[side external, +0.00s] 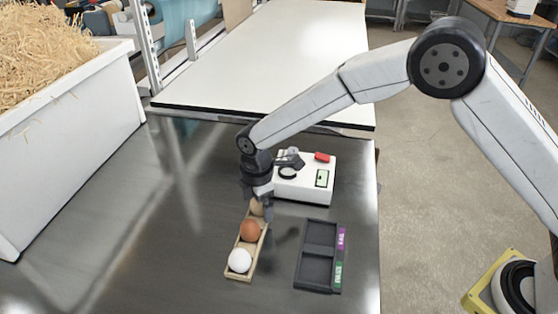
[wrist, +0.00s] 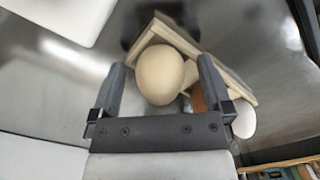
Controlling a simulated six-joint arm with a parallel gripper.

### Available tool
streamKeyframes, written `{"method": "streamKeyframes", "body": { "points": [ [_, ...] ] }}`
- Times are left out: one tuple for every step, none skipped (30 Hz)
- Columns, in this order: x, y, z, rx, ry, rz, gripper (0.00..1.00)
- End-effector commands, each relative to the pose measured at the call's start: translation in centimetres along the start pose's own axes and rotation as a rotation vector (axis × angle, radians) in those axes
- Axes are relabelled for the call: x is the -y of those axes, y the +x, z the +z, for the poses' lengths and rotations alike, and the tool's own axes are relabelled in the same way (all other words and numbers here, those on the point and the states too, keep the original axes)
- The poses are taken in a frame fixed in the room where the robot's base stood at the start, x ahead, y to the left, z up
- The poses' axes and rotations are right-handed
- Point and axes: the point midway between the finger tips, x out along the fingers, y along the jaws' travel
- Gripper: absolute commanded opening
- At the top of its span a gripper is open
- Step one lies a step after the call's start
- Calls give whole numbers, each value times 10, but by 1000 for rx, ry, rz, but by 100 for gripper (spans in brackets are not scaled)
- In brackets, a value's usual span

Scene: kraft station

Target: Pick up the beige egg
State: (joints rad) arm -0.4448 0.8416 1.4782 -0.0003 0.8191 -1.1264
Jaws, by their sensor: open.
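The beige egg (wrist: 160,75) sits at one end of a narrow wooden holder (wrist: 233,80). In the side external view the egg (side external: 256,207) shows at the far end of the holder (side external: 234,273), partly hidden by my gripper. A brown egg (side external: 250,230) is in the middle and a white egg (side external: 240,260) at the near end. My gripper (wrist: 162,85) is open in the wrist view, with the beige egg showing between its two fingers. In the side view my gripper (side external: 262,200) points down at that egg. I cannot tell whether the fingers touch it.
A black two-compartment tray (side external: 317,254) with purple and green labels lies to the right of the holder. A white device (side external: 307,180) with a small screen stands behind. A white bin of straw (side external: 70,120) stands at the left. The dark metal table is clear in front.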

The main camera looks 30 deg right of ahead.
Motion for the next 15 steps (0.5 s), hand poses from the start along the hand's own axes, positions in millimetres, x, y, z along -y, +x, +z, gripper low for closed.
{"method": "streamKeyframes", "body": {
  "points": [
    [0, 0, 0, 0, 0, 0, 100],
    [0, 0, 0, 0, 0, 0, 100],
    [0, 0, 0, 0, 0, 0, 100],
    [0, 0, 0, 0, 0, 0, 100],
    [0, 0, 0, 0, 0, 0, 100],
    [0, 0, 0, 0, 0, 0, 100],
    [0, 0, 0, 0, 0, 0, 100],
    [0, 0, 0, 0, 0, 0, 100],
    [0, 0, 0, 0, 0, 0, 100],
    [0, 0, 0, 0, 0, 0, 100],
    [0, 0, 0, 0, 0, 0, 100],
    [0, 0, 0, 0, 0, 0, 97],
    [0, 0, 0, 0, 0, 0, 87],
    [0, -1, 0, 0, 0, 0, 78],
    [0, -1, 0, 0, 0, 0, 65]
  ]
}}
